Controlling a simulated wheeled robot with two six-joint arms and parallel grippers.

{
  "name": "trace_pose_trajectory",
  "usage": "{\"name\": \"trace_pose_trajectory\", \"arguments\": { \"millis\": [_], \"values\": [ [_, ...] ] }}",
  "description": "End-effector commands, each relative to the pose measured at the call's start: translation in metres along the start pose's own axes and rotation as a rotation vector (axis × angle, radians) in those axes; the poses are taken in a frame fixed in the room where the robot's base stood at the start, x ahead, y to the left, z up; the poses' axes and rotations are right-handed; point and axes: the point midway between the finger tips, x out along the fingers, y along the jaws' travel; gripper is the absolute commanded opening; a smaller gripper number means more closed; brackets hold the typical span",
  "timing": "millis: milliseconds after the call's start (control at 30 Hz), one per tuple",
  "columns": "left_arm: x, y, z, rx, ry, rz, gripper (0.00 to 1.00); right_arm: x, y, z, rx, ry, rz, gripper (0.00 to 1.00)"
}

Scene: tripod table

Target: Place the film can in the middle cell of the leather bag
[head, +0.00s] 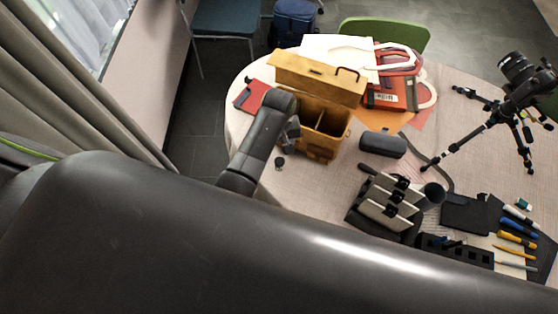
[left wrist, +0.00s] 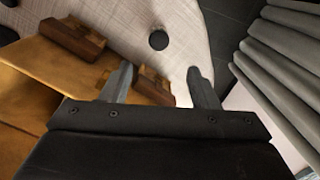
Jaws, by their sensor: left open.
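The tan leather bag (head: 322,146) stands on the round table with its lid (head: 318,79) raised at the back; dividers show inside. Its brown side and straps fill the left of the left wrist view (left wrist: 60,60). The film can (head: 279,162) is a small dark cylinder on the cloth, left of the bag's front corner. It also shows as a dark round in the left wrist view (left wrist: 158,40). My left gripper (head: 291,137) is beside the bag's left side, its fingers (left wrist: 160,88) apart and empty, with the can beyond their tips. My right gripper is not visible.
A dark glasses case (head: 382,144) lies right of the bag. A dark rack of pale items (head: 388,208) stands in front of it. A camera tripod (head: 500,105) stands at right. A red item (head: 252,96) lies behind my left arm. Cloth left of the can is clear.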

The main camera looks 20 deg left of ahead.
Motion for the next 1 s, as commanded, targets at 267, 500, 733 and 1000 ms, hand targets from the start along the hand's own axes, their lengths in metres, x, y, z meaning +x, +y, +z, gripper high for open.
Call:
{"name": "trace_pose_trajectory", "arguments": {
  "millis": [267, 500, 733, 1000],
  "values": [
    [0.047, 0.000, -0.001, 0.001, 0.000, -0.002, 0.55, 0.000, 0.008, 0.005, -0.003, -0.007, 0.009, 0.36],
    [0.083, 0.000, -0.001, 0.002, 0.002, 0.001, 0.55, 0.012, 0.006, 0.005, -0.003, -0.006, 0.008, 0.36],
    [0.091, 0.001, -0.001, 0.001, 0.003, 0.001, 0.55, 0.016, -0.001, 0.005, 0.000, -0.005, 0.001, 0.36],
    [0.110, 0.001, 0.001, 0.001, 0.002, 0.001, 0.55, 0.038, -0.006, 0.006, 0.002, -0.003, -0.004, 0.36]
  ]
}}
